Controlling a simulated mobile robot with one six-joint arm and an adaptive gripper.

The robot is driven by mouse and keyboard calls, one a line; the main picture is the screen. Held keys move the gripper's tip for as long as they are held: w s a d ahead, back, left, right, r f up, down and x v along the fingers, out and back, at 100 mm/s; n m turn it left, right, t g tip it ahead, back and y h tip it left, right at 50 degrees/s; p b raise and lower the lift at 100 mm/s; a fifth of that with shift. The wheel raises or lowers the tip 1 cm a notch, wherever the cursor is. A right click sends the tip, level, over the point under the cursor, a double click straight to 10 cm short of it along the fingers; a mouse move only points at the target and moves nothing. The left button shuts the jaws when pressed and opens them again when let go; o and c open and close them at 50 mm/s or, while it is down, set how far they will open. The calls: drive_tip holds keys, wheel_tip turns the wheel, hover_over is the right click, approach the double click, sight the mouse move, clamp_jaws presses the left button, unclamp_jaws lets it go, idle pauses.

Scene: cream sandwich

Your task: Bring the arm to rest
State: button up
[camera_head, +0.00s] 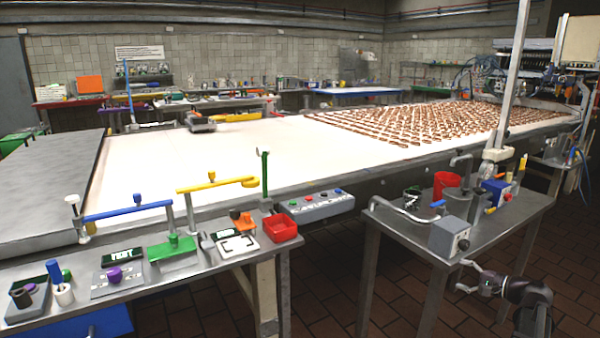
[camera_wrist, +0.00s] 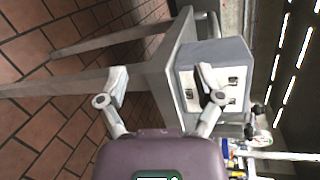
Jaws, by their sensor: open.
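My gripper (camera_head: 472,277) shows at the lower right of the head view, beside the right metal table (camera_head: 385,222) and below its top. In the wrist view my gripper (camera_wrist: 160,78) has its two fingers spread apart with nothing between them. Behind the fingers a grey box with sockets (camera_wrist: 232,70) stands on the table, and the picture is turned sideways. In the head view the same grey box (camera_head: 449,237) sits at the table's front edge, above my gripper.
The right table also carries a red cup (camera_head: 446,184) and several fixtures. A long white conveyor (camera_head: 230,170) runs behind, with rows of brown pieces (camera_head: 420,122). A left bench holds switches, a red bin (camera_head: 281,227) and handles. The brown tiled floor (camera_head: 330,300) is clear between the tables.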

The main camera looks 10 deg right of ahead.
drive_tip(key=s+a+f+n+g+h, duration=0.1)
drive_tip(key=a+f+n+g, duration=0.25)
drive_tip(key=a, duration=0.65)
drive_tip(key=s+a+f+n+g+h, duration=0.1)
drive_tip(key=a+f+n+g, duration=0.3)
drive_tip(key=a, duration=0.7)
drive_tip(key=s+a+f+n+g+h, duration=0.15)
drive_tip(key=a+f+g, duration=0.3)
drive_tip(key=a, duration=0.55)
drive_tip(key=s+a+f+n+g+h, duration=0.1)
drive_tip(key=s+a+f+n+h, duration=0.1)
drive_tip(key=s+a+n+h, duration=0.55)
wheel_tip(320, 180, up, 24)
drive_tip(key=w+m+y+p, duration=0.1)
drive_tip(key=w+y+p, duration=0.1)
drive_tip(key=p, duration=2.3)
drive_tip(key=shift+a+r+m+y, duration=0.2)
drive_tip(key=shift+a+m+y, duration=0.15)
drive_tip(key=shift+a+y, duration=0.1)
